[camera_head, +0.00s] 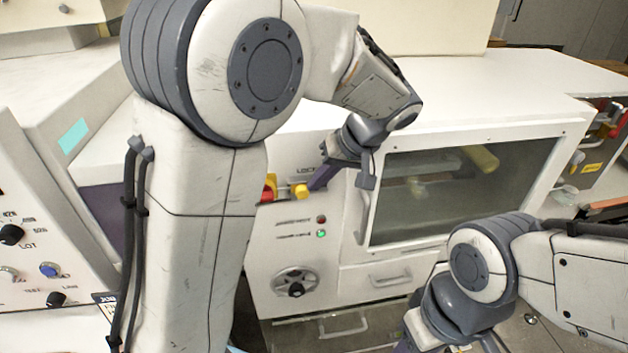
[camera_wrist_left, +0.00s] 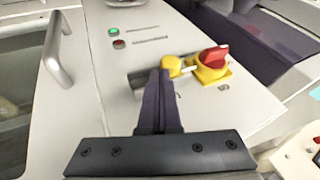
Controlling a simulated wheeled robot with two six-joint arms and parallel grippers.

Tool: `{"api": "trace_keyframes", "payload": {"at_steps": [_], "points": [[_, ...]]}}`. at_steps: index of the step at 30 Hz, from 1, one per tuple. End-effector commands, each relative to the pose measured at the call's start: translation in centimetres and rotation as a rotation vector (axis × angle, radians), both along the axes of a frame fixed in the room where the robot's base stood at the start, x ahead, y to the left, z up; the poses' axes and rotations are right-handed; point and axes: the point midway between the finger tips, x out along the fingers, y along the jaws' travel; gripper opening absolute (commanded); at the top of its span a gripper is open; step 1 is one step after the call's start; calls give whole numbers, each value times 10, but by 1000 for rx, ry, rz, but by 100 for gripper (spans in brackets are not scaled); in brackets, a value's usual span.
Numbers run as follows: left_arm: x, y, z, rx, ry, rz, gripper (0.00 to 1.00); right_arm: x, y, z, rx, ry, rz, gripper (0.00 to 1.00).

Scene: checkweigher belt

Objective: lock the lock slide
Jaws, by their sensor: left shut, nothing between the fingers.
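The lock slide's yellow knob (camera_head: 300,191) sits on the white front panel under a label that starts "LOCK". In the left wrist view the yellow knob (camera_wrist_left: 172,66) is at the right end of a dark slot (camera_wrist_left: 138,80). My left gripper (camera_head: 316,183) is shut and empty, its purple fingers pointing at the panel just right of the knob. In the left wrist view the shut fingertips (camera_wrist_left: 160,74) are just left of the knob and cover part of the slot. I cannot tell whether they touch the knob. My right gripper is below the head view's edge.
A red and yellow rotary switch (camera_wrist_left: 212,62) stands close beside the knob. A windowed door (camera_head: 465,180) with a vertical handle (camera_wrist_left: 56,50) is on the other side. Below are a green lamp (camera_head: 321,233), a red lamp (camera_head: 321,219) and a round dial (camera_head: 296,283).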

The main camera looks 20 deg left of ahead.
Motion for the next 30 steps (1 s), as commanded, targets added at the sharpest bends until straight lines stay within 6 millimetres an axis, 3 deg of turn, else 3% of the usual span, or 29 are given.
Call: {"api": "trace_keyframes", "payload": {"at_steps": [14, 21, 30], "points": [[0, -5, 2, 3, 4, -6, 0, 0, 0, 2, 0, 0, 0, 50], [11, -27, 15, -1, -2, 10, 0, 0, 0, 12, 1, -1, 2, 50], [5, -62, 70, -2, -3, 8, 0, 0, 0, -9, 0, 0, -1, 50]]}}
